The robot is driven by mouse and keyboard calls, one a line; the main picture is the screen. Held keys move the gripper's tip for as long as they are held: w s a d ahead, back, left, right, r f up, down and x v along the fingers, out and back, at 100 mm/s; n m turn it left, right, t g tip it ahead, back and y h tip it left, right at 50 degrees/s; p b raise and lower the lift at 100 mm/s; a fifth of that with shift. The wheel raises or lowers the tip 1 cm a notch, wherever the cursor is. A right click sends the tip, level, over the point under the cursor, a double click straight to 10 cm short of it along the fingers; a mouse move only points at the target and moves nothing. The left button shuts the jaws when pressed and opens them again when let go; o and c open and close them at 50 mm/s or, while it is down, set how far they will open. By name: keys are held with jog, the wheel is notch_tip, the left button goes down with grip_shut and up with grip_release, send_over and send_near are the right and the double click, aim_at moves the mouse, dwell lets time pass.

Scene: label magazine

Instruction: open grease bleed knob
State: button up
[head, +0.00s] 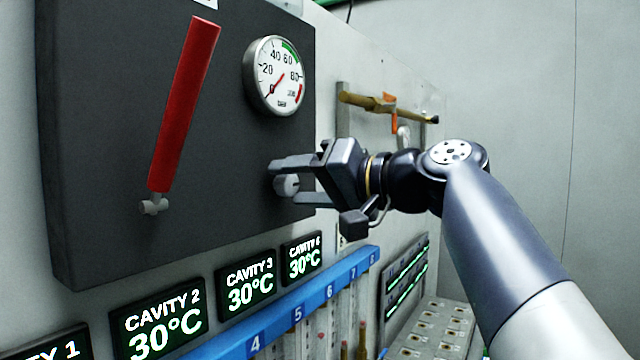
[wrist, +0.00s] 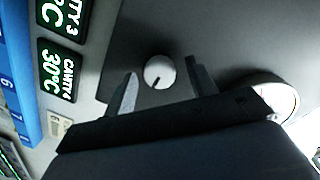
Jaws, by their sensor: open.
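A small round light-grey knob (head: 287,186) sits on the dark grey panel (head: 110,130), below the gauge. My gripper (head: 283,180) is open, with one finger above the knob and one below it in the head view. In the wrist view the knob (wrist: 159,72) shows a short dark line on its face and lies between the two fingertips of my gripper (wrist: 160,80). A gap shows on both sides of the knob there. I cannot tell whether a finger touches it.
A round pressure gauge (head: 275,76) is above the knob, its needle near 0. A red lever (head: 184,105) is on the panel's left. Cavity displays (head: 250,285) reading 30°C and a blue numbered rail (head: 290,312) run below. A brass-coloured bar (head: 375,102) is behind my gripper.

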jog(key=f+b+v, duration=0.1)
jog(key=b+v, duration=0.1)
jog(key=v, duration=0.8)
jog(key=shift+s+d+r+b, duration=0.2)
jog(key=shift+r+b, duration=0.2)
jog(key=shift+r, duration=0.1)
jog(key=shift+p+x, duration=1.5)
jog(key=shift+x, duration=3.9)
jog(key=shift+d, duration=0.1)
